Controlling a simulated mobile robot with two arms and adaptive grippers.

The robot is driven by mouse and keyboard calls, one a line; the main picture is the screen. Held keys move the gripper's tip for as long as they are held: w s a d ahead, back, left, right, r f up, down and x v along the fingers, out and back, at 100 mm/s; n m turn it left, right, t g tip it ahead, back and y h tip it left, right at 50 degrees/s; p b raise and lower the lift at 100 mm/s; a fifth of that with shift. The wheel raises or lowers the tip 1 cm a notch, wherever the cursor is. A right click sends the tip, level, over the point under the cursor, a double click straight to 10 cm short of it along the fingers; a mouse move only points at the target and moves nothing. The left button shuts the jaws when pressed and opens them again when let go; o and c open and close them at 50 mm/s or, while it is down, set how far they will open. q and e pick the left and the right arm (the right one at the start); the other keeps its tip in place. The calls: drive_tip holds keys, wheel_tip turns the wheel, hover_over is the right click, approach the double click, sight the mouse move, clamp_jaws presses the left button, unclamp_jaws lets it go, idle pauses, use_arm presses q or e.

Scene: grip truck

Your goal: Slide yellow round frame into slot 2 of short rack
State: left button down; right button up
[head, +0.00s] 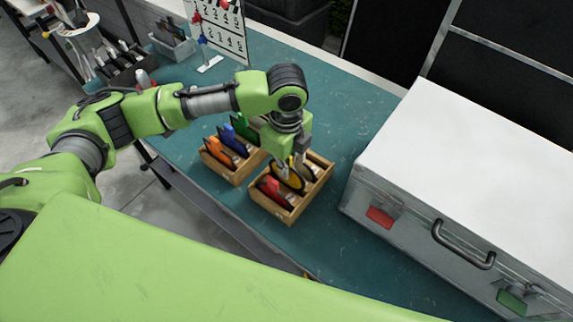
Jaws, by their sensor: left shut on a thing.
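The yellow round frame (288,176) is a thin disc with a dark face, standing on edge at the front wooden rack. My left gripper (291,163) points down from above and is shut on its upper edge. The frame's lower part is between the rack walls; whether it touches the bottom is hidden. This rack (289,216) also holds a red frame (273,190) at its near-left end. A second wooden rack (232,179) behind it to the left holds an orange, a blue and a green frame. I cannot tell which rack is the short one. My right gripper is not in view.
A large silver case (457,170) with a white lid stands close on the right. A board with numbers (222,25) and a grey bin (172,46) are at the back left. The teal table (335,245) is clear between the front rack and the case.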

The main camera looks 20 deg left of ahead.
sight(287, 185)
use_arm(q)
drive_tip(key=shift+f+b, duration=0.65)
drive_tip(key=shift+f, duration=1.3)
drive_tip(key=c, duration=2.1)
unclamp_jaws()
drive_tip(key=shift+c, duration=0.2)
drive_tip(key=shift+r, duration=0.1)
wheel_tip(287, 185, up, 12)
drive_tip(key=shift+f, duration=0.1)
